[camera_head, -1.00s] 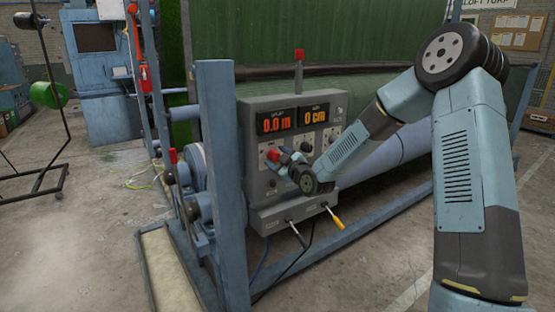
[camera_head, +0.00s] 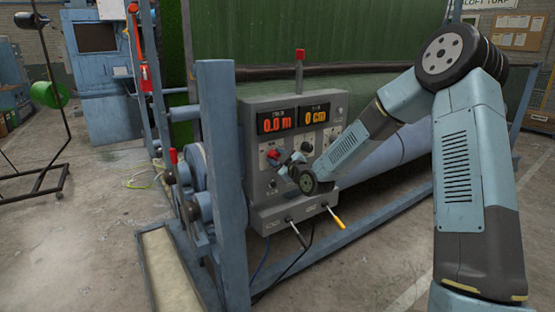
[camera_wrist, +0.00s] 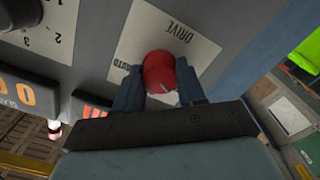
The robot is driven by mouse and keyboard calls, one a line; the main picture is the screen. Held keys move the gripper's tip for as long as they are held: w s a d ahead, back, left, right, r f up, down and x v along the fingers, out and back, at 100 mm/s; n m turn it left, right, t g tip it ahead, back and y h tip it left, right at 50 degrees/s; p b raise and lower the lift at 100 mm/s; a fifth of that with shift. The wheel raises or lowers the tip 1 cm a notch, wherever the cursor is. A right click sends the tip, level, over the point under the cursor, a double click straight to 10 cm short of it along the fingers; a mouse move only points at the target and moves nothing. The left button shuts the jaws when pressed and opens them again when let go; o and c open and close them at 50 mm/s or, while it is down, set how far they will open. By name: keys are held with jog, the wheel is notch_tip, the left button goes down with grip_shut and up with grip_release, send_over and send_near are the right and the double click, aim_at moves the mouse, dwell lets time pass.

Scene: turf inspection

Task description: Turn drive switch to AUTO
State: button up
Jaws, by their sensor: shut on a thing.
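The drive switch is a red knob (camera_wrist: 160,72) on a pale plate (camera_wrist: 190,42) lettered DRIVE and AUTO, which appears upside down in the wrist view. My gripper (camera_wrist: 160,88) is shut on this knob, one finger on each side. A light mark on the knob points toward the lower right of the wrist view, away from the AUTO lettering. In the head view my gripper (camera_head: 277,156) is at the left part of the grey control box (camera_head: 256,185), and the wrist partly hides the knob and its plate.
A black-handled lever (camera_head: 298,234) and a yellow-handled lever (camera_head: 336,217) stick out below. A blue post (camera_head: 222,180) stands just left of the box. Another dark knob (camera_wrist: 20,12) is nearby.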

jog(key=shift+m, duration=0.3)
jog(key=m, duration=0.5)
jog(key=shift+d, duration=0.1)
jog(key=m, duration=0.6)
jog(key=shift+w+d+m, duration=0.1)
jog(key=shift+w+m, duration=0.05)
jog(key=shift+m, duration=0.15)
jog(key=m, duration=1.2)
jog(key=shift+w+d+f, duration=0.1)
jog(key=shift+d, duration=0.15)
jog(key=o, duration=0.8)
jog(key=shift+f, duration=0.1)
jog(key=shift+c, duration=0.2)
jog(key=o, duration=0.3)
jog(key=shift+a, duration=0.2)
